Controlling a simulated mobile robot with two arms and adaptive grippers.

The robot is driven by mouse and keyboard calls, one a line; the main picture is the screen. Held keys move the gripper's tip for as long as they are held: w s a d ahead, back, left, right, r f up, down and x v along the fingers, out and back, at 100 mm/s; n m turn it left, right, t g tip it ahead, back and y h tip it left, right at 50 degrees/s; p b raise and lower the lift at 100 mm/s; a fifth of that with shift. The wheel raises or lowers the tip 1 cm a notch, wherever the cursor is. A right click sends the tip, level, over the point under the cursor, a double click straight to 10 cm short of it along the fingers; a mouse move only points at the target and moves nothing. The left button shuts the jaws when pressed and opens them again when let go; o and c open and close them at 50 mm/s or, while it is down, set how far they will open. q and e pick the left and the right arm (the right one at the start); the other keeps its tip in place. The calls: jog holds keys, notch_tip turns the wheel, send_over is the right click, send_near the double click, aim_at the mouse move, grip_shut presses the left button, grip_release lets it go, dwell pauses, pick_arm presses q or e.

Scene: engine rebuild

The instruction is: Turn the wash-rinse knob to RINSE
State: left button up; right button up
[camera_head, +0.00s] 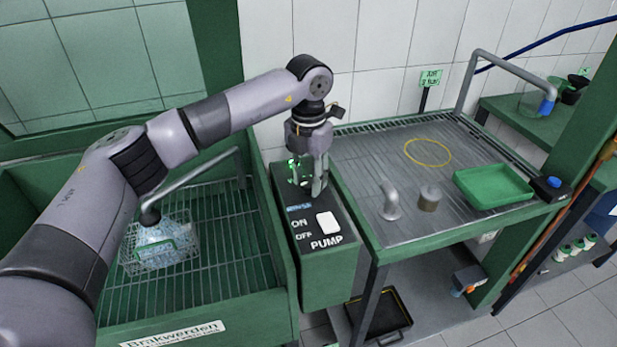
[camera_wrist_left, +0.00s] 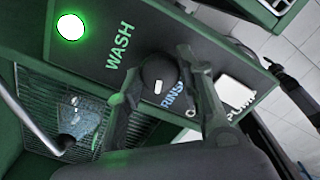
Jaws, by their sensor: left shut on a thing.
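The wash-rinse knob (camera_wrist_left: 165,72) is a dark round knob with a small white mark on its lower side in the left wrist view. It sits between the WASH lettering (camera_wrist_left: 120,45) and the partly covered blue RINSE lettering (camera_wrist_left: 171,96). My left gripper (camera_wrist_left: 165,92) has a finger on either side of the knob and is shut on it. In the head view my left gripper (camera_head: 308,178) points down at the far end of the control box (camera_head: 325,268) and hides the knob there. My right gripper is not in view.
A lit lamp (camera_wrist_left: 70,27) glows beside WASH. A white PUMP switch (camera_head: 327,222) is near the box's front. Left is a green wash basin with a wire basket (camera_head: 160,258). Right is a drain table with a green tray (camera_head: 494,187) and a metal cylinder (camera_head: 430,198).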

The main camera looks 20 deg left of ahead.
aim_at(308, 181)
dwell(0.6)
pick_arm(q)
jog(key=o, duration=1.2)
jog(key=shift+r, duration=0.1)
notch_tip(308, 181, up, 12)
jog(key=shift+f, duration=0.1)
